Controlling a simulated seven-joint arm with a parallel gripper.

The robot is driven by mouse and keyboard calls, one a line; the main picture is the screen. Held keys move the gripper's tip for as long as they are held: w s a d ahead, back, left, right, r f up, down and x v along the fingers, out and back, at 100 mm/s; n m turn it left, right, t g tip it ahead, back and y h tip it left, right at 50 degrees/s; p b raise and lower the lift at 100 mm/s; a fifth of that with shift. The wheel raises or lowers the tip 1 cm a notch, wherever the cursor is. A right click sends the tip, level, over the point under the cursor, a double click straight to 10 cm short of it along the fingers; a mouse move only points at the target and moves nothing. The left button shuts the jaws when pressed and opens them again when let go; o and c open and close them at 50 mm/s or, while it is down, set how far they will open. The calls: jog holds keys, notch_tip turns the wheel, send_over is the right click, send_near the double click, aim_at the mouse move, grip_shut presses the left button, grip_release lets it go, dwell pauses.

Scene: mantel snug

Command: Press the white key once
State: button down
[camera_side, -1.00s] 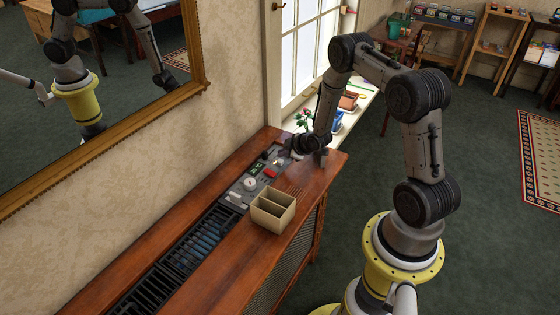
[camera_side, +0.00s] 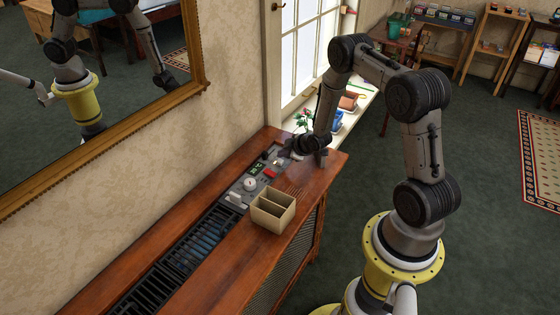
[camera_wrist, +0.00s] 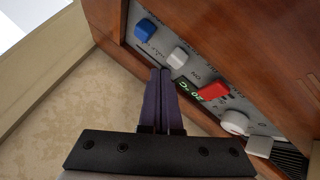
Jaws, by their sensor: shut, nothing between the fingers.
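The white key (camera_wrist: 177,57) sits on a grey control panel (camera_wrist: 196,72), between a blue key (camera_wrist: 145,30) and a red key (camera_wrist: 213,91). My gripper (camera_wrist: 161,73) is shut and empty. In the wrist view its fingertips appear just beside the white key, on the wall side; I cannot tell whether they touch the panel. In the side view my gripper (camera_side: 285,152) is low over the far end of the panel. The red key (camera_side: 270,173) shows there in front of it, while the blue key is not clearly seen.
A white dial (camera_wrist: 234,122), a pale block (camera_wrist: 259,146) and a green display (camera_wrist: 188,90) are also on the panel. An open divided box (camera_side: 272,211) stands beside it on the wooden cabinet top (camera_side: 200,262). A black grille (camera_side: 185,255) runs along the cabinet.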

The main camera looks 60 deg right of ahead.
jog(key=shift+f, duration=0.35)
jog(key=shift+f, duration=0.5)
dwell(0.8)
jog(key=shift+r, duration=0.9)
notch_tip(320, 180, up, 5)
dwell(0.5)
dwell(0.5)
